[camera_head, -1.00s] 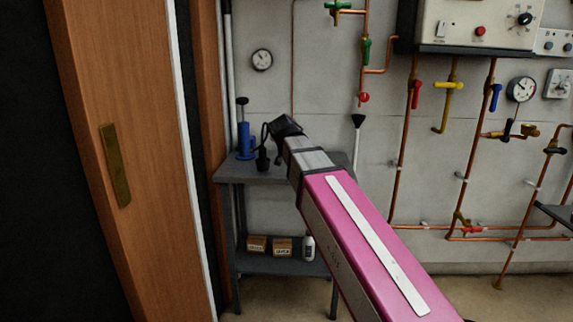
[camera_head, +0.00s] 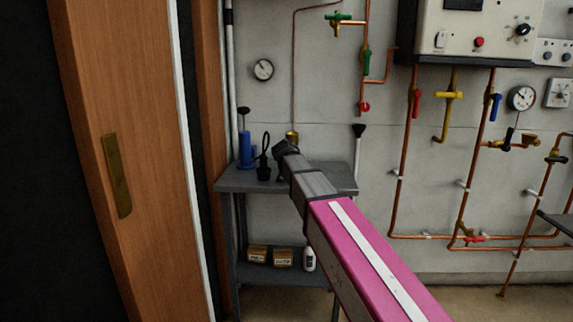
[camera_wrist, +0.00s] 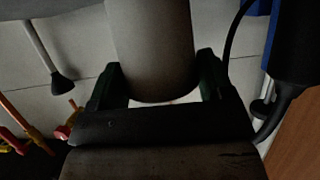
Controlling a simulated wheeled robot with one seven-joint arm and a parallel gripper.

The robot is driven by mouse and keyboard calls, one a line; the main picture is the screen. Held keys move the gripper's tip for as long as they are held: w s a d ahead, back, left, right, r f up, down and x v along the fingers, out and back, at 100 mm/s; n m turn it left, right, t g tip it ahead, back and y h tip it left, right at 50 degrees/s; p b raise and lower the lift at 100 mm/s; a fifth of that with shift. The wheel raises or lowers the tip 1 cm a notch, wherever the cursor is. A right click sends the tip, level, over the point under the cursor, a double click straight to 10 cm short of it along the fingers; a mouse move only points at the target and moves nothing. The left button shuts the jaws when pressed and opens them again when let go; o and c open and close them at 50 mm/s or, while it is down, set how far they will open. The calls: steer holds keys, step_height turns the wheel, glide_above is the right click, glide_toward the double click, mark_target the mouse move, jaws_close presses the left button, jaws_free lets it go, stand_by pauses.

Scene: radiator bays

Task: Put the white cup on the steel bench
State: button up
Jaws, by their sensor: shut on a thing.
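The white cup (camera_wrist: 152,40) shows in the wrist view as a pale, shaded cylinder between the two dark fingers of my gripper (camera_wrist: 158,80). My gripper is shut on it, and the cup's far end runs out of the picture. In the head view my gripper (camera_head: 284,150) is over the back part of the grey steel bench (camera_head: 235,184). My own arm hides the cup there. I cannot tell whether the cup touches the bench top.
A blue pump-like tool (camera_head: 245,152) and a black corded item (camera_head: 263,170) stand on the bench's left side. Boxes (camera_head: 257,254) and a white bottle (camera_head: 309,259) sit on the lower shelf. A wooden door (camera_head: 135,150) stands left; copper pipes (camera_head: 402,165) run along the right wall.

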steer(key=shift+f, duration=1.6)
steer(key=o, duration=1)
steer(key=shift+f, duration=0.1)
steer(key=v, duration=1.2)
